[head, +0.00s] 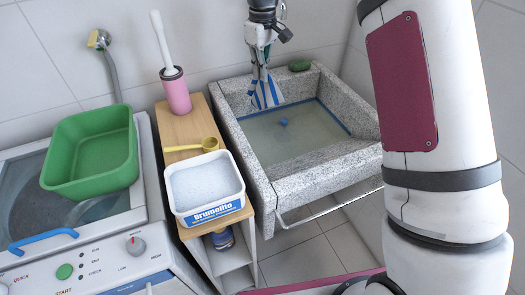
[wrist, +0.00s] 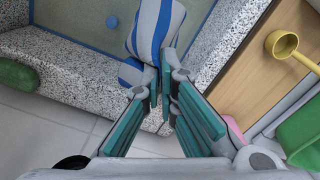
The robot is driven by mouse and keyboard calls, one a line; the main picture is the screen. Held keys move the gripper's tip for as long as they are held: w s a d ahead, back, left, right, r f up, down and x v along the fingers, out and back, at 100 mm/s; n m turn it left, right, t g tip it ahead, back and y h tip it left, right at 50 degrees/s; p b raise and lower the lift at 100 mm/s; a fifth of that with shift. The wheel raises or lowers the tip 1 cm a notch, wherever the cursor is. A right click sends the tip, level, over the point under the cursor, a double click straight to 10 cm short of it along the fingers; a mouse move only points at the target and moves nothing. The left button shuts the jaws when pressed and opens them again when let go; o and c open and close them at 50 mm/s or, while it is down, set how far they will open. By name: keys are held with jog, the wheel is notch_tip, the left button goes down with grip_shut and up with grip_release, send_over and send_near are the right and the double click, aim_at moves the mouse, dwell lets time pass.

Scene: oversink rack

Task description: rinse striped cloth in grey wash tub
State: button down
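The striped cloth (head: 265,96), white with blue stripes, hangs from my gripper (head: 261,66). In the wrist view the cloth (wrist: 156,28) is pinched between the teal finger pads of the gripper (wrist: 164,85). The grey wash tub (head: 306,168) is a speckled stone basin with murky water in it. My gripper is over the tub's back left part, close to the back wall. The cloth's lower end is at or just above the water; I cannot tell whether it touches. In the wrist view the tub's rim (wrist: 60,58) runs below the cloth.
A green soap bar (head: 300,65) lies on the tub's back rim. A wooden shelf (head: 183,135) left of the tub holds a pink brush holder (head: 176,92), a yellow scoop (head: 207,144) and a white powder box (head: 208,186). A green basin (head: 95,150) sits on the washing machine.

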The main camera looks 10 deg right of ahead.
jog(key=shift+r+p, duration=0.7)
jog(key=shift+r, duration=1.8)
jog(key=shift+r, duration=0.1)
notch_tip(320, 180, up, 9)
jog(key=p, duration=0.2)
dwell(0.9)
